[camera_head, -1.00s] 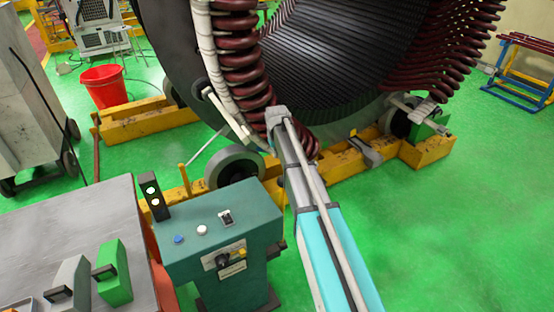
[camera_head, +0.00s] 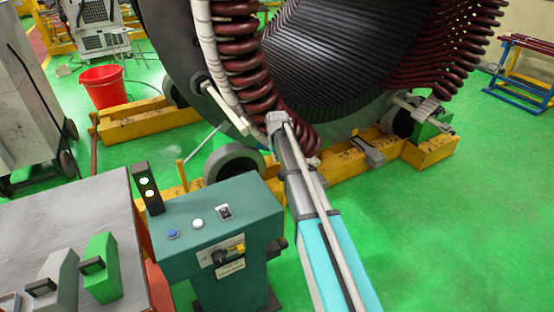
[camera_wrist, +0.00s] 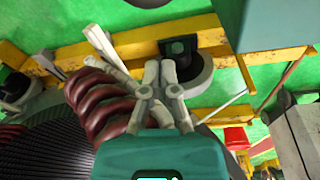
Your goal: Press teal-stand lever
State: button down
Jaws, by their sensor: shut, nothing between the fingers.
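The teal stand (camera_head: 215,225) is at lower centre left in the head view, left of my arm. Its sloped top carries a blue button, a white button and a black switch (camera_head: 223,212). A plate on its front bears a dark knob and a small yellow lever (camera_head: 237,248). In the wrist view, the fingers of my gripper (camera_wrist: 160,68) are together with nothing between them. A teal surface, seemingly the stand (camera_wrist: 270,22), shows at upper right there; the lever does not show.
The large stator (camera_head: 340,60) with dark red coils rests on rollers and yellow beams (camera_head: 430,153) behind the stand. A grey table (camera_head: 90,225) with green and grey blocks stands at left. A red bucket (camera_head: 100,88) is farther back. Green floor (camera_head: 460,240) is clear at right.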

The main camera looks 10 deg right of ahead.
jog(key=shift+s+d+f+b, duration=0.15)
jog(key=shift+s+f+b, duration=0.15)
jog(key=shift+s, duration=0.6)
jog(key=shift+s+d+f+b, duration=0.15)
jog(key=shift+s+f, duration=0.25)
jog(key=shift+s, duration=0.5)
jog(key=shift+s+a, duration=0.1)
